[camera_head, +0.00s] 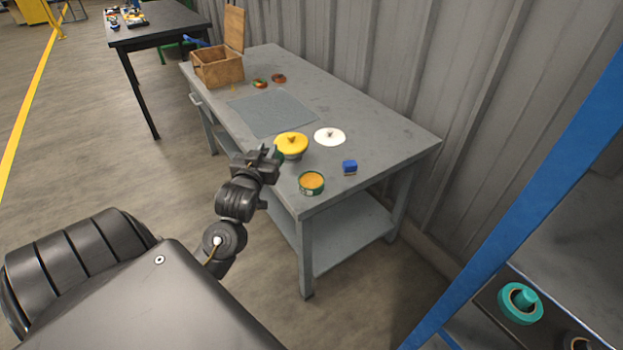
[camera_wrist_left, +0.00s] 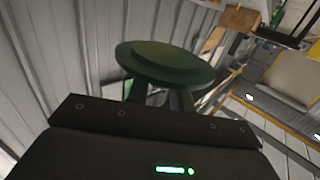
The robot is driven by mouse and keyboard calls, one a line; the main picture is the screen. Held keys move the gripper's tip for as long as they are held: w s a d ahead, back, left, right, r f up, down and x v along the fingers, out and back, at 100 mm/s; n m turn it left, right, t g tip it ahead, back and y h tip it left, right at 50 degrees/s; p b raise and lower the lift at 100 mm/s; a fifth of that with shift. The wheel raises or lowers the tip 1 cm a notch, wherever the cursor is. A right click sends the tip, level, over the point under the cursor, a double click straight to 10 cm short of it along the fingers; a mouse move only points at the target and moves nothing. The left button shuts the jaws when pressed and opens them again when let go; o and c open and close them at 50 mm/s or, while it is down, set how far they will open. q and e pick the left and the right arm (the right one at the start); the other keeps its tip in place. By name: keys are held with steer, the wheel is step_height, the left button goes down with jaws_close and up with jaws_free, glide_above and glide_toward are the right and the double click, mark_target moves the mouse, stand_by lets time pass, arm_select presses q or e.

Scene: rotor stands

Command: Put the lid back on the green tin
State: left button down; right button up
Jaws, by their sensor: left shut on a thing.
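The green tin (camera_head: 311,188) stands open on the grey workbench near its front corner, with orange-yellow showing inside its rim. My left gripper (camera_head: 273,154) is at the bench's front edge, left of the tin and higher in the picture. It is shut on the dark green lid (camera_wrist_left: 165,62), a round disc in the left wrist view with the fingers on its underside in that picture. In the head view only a small green part of the lid shows beside the gripper. My right gripper is not in view.
A yellow-topped round container (camera_head: 292,141) stands close beyond my left gripper. A white knobbed disc (camera_head: 330,136) and a blue block (camera_head: 349,167) lie near the tin. A wooden box (camera_head: 218,68), a grey mat (camera_head: 271,113) and small rings (camera_head: 279,78) are farther back.

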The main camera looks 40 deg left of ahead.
arm_select(q)
steer(key=w+d+f, duration=0.3)
steer(key=w+f, duration=0.1)
steer(key=w, duration=0.4)
glide_above(311, 181)
steer(key=f, duration=0.5)
steer(key=shift+s+p, duration=0.2)
steer(key=shift+p, duration=0.1)
steer(key=f, duration=0.3)
steer(key=shift+w+f, duration=0.15)
steer(key=shift+w, duration=0.05)
steer(key=shift+f, duration=0.25)
steer(key=shift+f, duration=0.4)
steer(key=c, duration=1.2)
jaws_free()
steer(key=shift+c, duration=0.2)
